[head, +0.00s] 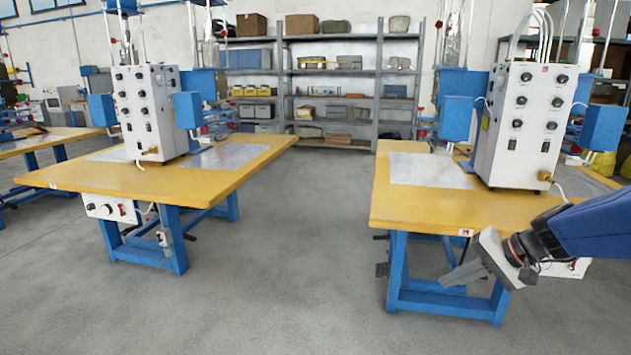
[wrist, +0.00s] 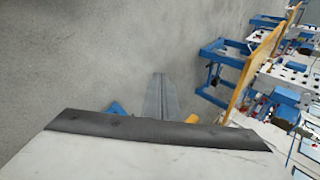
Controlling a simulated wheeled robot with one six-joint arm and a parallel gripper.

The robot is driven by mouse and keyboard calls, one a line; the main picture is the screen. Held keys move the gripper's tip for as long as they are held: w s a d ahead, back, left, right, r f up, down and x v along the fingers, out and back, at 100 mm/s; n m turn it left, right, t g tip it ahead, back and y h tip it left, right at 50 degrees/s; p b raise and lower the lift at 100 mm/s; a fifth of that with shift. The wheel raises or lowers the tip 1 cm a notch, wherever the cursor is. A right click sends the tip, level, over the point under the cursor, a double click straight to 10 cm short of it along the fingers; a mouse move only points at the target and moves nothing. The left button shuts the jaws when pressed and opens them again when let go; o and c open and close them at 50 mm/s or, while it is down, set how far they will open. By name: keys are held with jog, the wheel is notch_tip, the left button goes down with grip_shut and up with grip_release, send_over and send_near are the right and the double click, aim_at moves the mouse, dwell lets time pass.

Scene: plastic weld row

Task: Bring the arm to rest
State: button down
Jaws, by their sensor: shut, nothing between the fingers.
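My gripper (head: 464,273) shows at the lower right of the head view, at the end of my blue arm. Its grey fingers are together and empty, pointing down and to the left. It hangs in front of the near edge of the right yellow table (head: 415,208), and the fingers overlap the table's blue legs in the picture. In the wrist view the closed fingers (wrist: 160,97) point out over bare grey floor, with nothing between them.
A second yellow table (head: 215,185) with a white control box (head: 148,112) stands at the left. Another white control box (head: 520,125) stands on the right table. Grey shelves (head: 333,85) line the back wall. The concrete floor (head: 290,260) between the tables is clear.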

jog(key=s+a+n+h, duration=0.1)
jog(key=s+n+h, duration=0.2)
jog(key=s, duration=0.7)
jog(key=s+a+f+n+h, duration=0.1)
jog(key=s+a+n+h, duration=0.1)
jog(key=s, duration=0.9)
jog(key=shift+s+a+f+n+h, duration=0.15)
jog(key=shift+s+a+n+h, duration=0.1)
jog(key=shift+n+h, duration=0.65)
jog(key=c, duration=2.4)
grip_release()
jog(key=shift+c, duration=0.2)
